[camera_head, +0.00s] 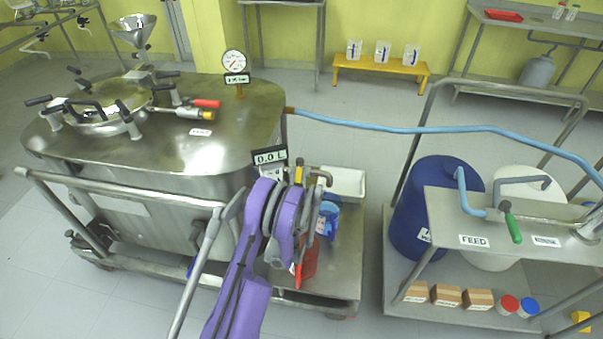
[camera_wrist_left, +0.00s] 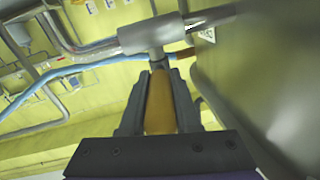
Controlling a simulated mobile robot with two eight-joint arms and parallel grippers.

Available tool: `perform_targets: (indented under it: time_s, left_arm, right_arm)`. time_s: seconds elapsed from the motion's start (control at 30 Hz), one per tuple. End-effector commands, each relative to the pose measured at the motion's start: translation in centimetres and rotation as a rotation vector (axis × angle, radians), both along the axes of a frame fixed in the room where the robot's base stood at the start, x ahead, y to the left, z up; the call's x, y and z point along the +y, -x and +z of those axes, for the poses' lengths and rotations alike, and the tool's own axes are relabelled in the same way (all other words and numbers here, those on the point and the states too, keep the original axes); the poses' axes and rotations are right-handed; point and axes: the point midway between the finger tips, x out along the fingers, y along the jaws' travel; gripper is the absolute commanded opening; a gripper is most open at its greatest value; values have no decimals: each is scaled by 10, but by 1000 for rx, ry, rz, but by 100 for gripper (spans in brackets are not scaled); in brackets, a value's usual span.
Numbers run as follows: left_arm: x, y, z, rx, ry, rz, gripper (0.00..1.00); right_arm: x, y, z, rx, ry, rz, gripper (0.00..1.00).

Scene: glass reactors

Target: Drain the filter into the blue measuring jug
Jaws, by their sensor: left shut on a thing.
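The large steel vessel (camera_head: 215,150), which I take to be the filter, stands at the left on a wheeled frame, with a 0.0 L display (camera_head: 270,157) at its right side. A yellow handle (camera_head: 299,175) shows by its outlet pipe (camera_head: 322,176). My left gripper (camera_wrist_left: 160,95) is shut on the yellow-orange handle (camera_wrist_left: 159,112), below a steel pipe fitting (camera_wrist_left: 146,36). The blue jug (camera_head: 329,213) stands on the shelf just right of my purple left arm, partly hidden by it. The jug's contents cannot be seen. My right gripper is not in view.
A red vessel (camera_head: 309,262) sits on the lower shelf (camera_head: 343,255), close to my left arm. A white tray (camera_head: 347,181) lies behind the blue jug. A blue hose (camera_head: 400,130) runs right to a steel cart with drums. Open floor lies behind.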

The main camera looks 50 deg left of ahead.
Motion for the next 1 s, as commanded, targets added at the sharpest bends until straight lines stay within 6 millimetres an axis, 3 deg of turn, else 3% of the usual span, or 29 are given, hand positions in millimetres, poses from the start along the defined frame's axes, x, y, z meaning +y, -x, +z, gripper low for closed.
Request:
perform_targets:
  time_s: [0.33,0.37,0.53,0.83,1.0]
  left_arm:
    - [0,0,0,0,0,0,0]
    - [0,0,0,0,0,0,32]
    - [0,0,0,0,0,0,61]
    - [-1,1,0,0,0,0,61]
    - [-13,14,0,0,-1,0,61]
  right_arm:
    - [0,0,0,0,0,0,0]
    - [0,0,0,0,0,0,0]
    - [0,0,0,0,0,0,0]
    - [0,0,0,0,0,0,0]
    - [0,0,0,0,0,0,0]
